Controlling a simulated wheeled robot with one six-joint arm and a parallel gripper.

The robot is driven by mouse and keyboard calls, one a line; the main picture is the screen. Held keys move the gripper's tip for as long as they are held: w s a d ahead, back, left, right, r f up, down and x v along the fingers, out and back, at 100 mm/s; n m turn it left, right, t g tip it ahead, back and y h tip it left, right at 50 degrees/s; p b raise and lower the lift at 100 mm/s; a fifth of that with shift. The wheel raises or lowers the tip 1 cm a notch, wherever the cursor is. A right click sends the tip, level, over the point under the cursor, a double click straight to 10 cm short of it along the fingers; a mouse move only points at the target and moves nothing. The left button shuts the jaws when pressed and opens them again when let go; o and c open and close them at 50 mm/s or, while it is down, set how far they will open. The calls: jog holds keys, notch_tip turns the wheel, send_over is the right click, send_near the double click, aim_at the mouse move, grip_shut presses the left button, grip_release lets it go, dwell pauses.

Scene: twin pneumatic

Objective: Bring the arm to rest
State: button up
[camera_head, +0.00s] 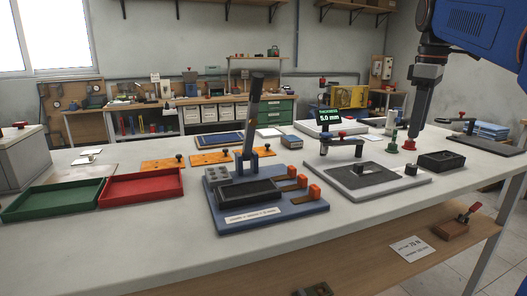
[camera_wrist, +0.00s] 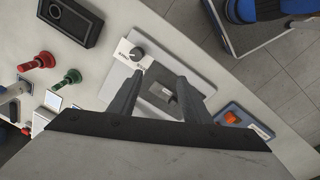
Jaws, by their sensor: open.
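My gripper (camera_head: 417,133) hangs fingers-down at the right of the bench in the head view, over the area near the red knob and the grey plate. In the wrist view the two fingers of my gripper (camera_wrist: 161,76) stand apart with nothing between them. My blue arm comes in from the upper right. Below the fingers is the grey plate (camera_wrist: 203,75) with a small dark block (camera_wrist: 168,94) and a white dial block (camera_wrist: 127,55). The grey plate also shows in the head view (camera_head: 405,186).
A blue fixture (camera_head: 222,226) with an upright lever (camera_head: 251,115) stands mid-bench. Red (camera_head: 143,188) and green (camera_head: 50,199) trays lie left. A black box (camera_head: 441,161), a red knob (camera_head: 409,144) and a green knob (camera_head: 392,146) stand near my gripper. The bench's front strip is clear.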

jog(key=s+a+f+m+t, duration=0.1)
jog(key=s+a+f+m, duration=0.2)
jog(key=s+f, duration=0.5)
jog(key=s+a+f+m+t, duration=0.1)
jog(key=s+a+f+m, duration=0.2)
jog(key=s+f, duration=0.5)
jog(key=s+a+f+m+t, duration=0.1)
jog(key=s+a+f+m, duration=0.2)
jog(key=s+f, duration=0.6)
notch_tip(320, 180, down, 8)
jog(key=shift+a+r+t, duration=0.15)
jog(key=shift+a+t, duration=0.25)
jog(key=shift+a, duration=0.55)
